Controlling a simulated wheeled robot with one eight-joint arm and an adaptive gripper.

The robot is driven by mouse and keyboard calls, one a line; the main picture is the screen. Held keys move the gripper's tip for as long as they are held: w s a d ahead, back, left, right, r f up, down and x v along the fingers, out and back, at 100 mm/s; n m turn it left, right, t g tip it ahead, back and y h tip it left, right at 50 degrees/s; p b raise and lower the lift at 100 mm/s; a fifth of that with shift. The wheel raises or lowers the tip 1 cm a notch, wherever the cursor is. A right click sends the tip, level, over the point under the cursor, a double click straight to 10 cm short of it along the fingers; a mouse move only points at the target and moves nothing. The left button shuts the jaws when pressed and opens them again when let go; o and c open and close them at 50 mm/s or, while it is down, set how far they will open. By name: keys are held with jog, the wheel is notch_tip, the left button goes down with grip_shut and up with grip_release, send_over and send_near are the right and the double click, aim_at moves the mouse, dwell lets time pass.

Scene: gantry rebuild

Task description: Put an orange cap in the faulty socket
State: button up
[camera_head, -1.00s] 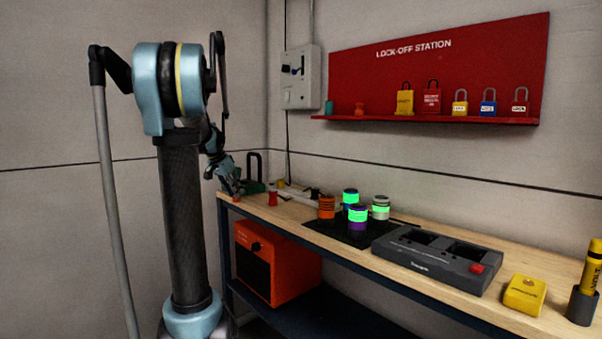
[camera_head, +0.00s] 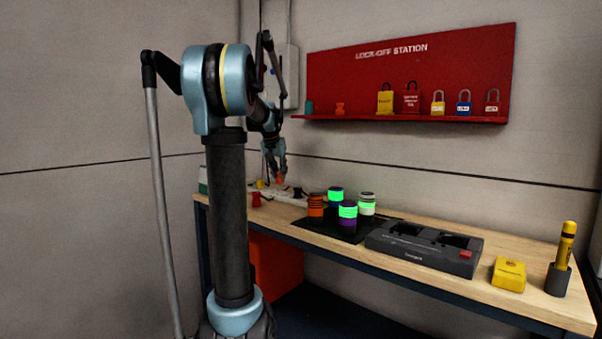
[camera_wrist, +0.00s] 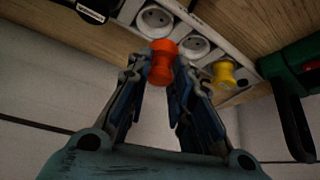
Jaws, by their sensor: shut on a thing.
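My gripper (camera_wrist: 162,72) is shut on an orange cap (camera_wrist: 163,58), a spool-shaped piece held at its fingertips in the wrist view. In the head view my gripper (camera_head: 279,176) is over the far left part of the bench. The white socket strip (camera_wrist: 175,31) lies beyond the cap, with two empty round sockets showing, one up and left of the cap (camera_wrist: 153,20) and one to its right (camera_wrist: 194,45). A yellow cap (camera_wrist: 223,73) sits at the strip's right end. No fault mark is readable. I cannot tell the gap between cap and strip.
A black plug (camera_wrist: 97,8) is at the strip's left, and a green tool with a black handle (camera_wrist: 296,95) stands right. A red spool-shaped piece (camera_head: 256,200) and several banded cans (camera_head: 348,216) stand on the bench. Another orange cap (camera_head: 340,107) is on the red shelf.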

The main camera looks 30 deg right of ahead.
aim_at(283, 181)
jog(key=shift+s+d+r, duration=0.1)
jog(key=shift+s+d, duration=0.15)
jog(key=shift+d, duration=0.5)
jog(key=shift+f, duration=2.85)
jog(key=shift+s, duration=0.15)
jog(key=shift+f, duration=0.5)
jog(key=o, duration=0.6)
